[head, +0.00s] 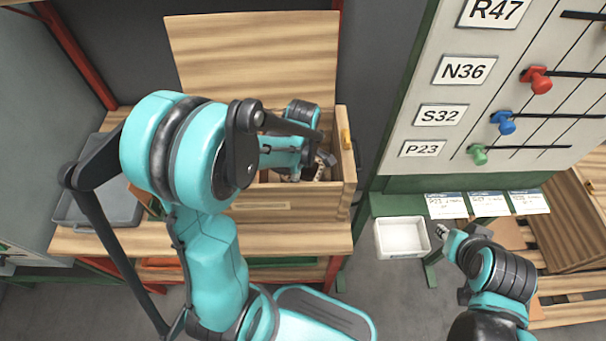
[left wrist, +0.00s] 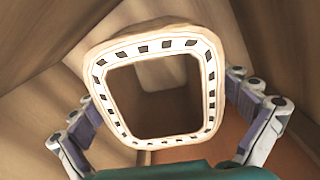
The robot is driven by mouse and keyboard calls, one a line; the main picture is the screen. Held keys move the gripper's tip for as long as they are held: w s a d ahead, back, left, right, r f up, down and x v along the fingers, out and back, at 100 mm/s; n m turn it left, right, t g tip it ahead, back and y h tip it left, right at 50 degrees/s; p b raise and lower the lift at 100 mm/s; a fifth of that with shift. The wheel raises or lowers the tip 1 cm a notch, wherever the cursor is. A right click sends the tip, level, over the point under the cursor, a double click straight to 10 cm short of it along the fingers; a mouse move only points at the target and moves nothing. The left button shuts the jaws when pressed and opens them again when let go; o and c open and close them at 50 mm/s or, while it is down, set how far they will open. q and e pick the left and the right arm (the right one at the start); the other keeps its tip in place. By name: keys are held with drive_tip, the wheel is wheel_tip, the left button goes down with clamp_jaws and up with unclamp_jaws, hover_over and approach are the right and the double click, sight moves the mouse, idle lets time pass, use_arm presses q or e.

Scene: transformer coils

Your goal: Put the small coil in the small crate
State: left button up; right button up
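A coil (left wrist: 212,100), a cream rounded-rectangular ring with dark slots around its face, fills the middle of the left wrist view. It is inside a wooden crate (head: 335,192) on the table in the head view, where my arm mostly hides it. My left gripper (left wrist: 160,88) is down in this crate with its fingers spread wide, one on each side of the coil. I cannot tell if they touch it. My right gripper (head: 441,231) is beside a white bin (head: 401,255), apart from the crates; its fingers are too small to read.
A wooden panel (head: 255,55) stands behind the crate. A grey tray (head: 90,208) lies at the table's left. Another wooden crate (head: 570,225) rests on slats at far right. A board (head: 425,95) with labels and coloured knobs stands at the back right.

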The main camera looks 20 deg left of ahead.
use_arm(q)
drive_tip(key=shift+r, duration=0.25)
wheel_tip(320, 180, up, 11)
drive_tip(key=p, duration=0.5)
drive_tip(key=s+d+r+m+t, duration=0.3)
drive_tip(key=s+r+m+t, duration=0.4)
drive_tip(key=m, duration=1.1)
drive_tip(key=shift+s+d+r+m, duration=0.2)
drive_tip(key=shift+s+m, duration=0.1)
drive_tip(key=shift+s, duration=0.65)
